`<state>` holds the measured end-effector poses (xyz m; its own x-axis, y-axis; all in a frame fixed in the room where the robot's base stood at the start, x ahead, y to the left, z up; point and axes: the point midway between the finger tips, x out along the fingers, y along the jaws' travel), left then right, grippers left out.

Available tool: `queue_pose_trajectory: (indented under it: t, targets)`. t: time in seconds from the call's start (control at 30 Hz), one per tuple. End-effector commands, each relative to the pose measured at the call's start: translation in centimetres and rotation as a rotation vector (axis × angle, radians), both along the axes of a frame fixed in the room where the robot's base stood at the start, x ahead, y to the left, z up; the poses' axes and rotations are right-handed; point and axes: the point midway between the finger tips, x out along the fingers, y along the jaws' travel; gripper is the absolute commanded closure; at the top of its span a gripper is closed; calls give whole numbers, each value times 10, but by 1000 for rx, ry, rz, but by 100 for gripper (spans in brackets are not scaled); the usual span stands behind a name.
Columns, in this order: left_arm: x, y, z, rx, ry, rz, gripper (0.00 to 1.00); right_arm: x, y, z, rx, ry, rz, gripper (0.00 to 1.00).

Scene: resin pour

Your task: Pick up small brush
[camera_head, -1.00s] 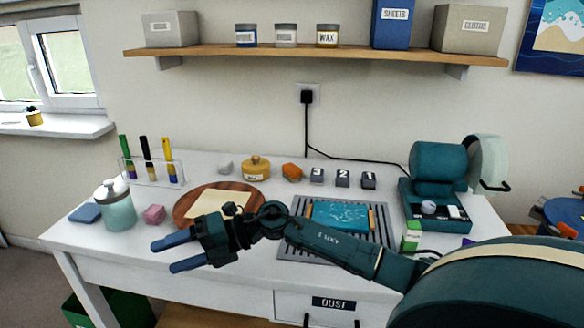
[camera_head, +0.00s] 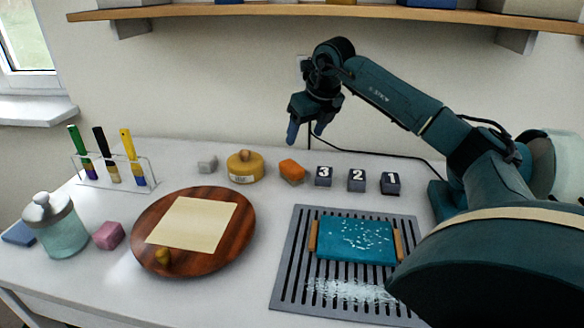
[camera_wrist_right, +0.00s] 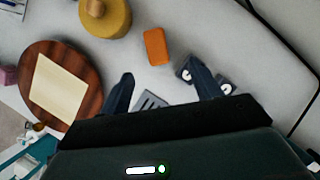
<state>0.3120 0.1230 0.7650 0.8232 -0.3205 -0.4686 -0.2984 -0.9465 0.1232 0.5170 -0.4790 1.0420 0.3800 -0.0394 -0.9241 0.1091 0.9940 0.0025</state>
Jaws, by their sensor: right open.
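Several brushes stand upright in a clear rack (camera_head: 88,160) at the back left of the table in the head view. One has a green handle (camera_head: 76,140), one a black handle (camera_head: 101,143) and one a yellow handle (camera_head: 128,145). I cannot tell which is the small brush. My right gripper (camera_head: 305,136) is open and empty, pointing down above the back of the table, well right of the rack. It also shows open in the right wrist view (camera_wrist_right: 160,72). My left gripper is not in view.
Below my right gripper are an orange block (camera_head: 291,171), a yellow round pot (camera_head: 245,168) and numbered blocks (camera_head: 357,181). A wooden round board (camera_head: 241,243) bears a paper sheet. A slatted grate (camera_head: 285,285) bears a teal slab. A shelf (camera_head: 200,10) hangs above.

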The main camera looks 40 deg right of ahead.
Motion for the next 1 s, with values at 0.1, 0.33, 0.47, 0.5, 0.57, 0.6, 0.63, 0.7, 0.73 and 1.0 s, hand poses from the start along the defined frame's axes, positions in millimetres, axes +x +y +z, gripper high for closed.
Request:
queue_pose_trajectory:
  t: [0.1, 0.33, 0.47, 0.5, 0.57, 0.6, 0.63, 0.7, 0.73, 1.0]
  targets:
    - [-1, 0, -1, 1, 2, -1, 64, 5, -2, -15, -4, 5, -5, 36]
    - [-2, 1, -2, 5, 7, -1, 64, 22, -3, -55, -1, 4, -4, 36]
    - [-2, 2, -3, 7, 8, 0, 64, 27, -3, -68, -3, 2, -2, 36]
    - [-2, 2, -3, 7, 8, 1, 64, 28, -3, -70, -2, 2, -2, 36]
    - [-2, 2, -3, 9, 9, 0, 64, 29, -3, -73, -2, 1, -2, 36]
    - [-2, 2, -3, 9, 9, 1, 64, 31, -2, -75, -1, 2, -2, 36]
    - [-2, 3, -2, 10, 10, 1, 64, 32, -1, -78, -2, 3, -1, 36]
    - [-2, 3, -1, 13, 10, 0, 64, 36, 1, -87, -1, 3, 0, 36]
    - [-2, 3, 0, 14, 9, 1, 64, 37, 2, -91, -1, 4, -2, 36]
    - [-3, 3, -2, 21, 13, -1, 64, 49, 2, -119, -1, 1, -3, 36]
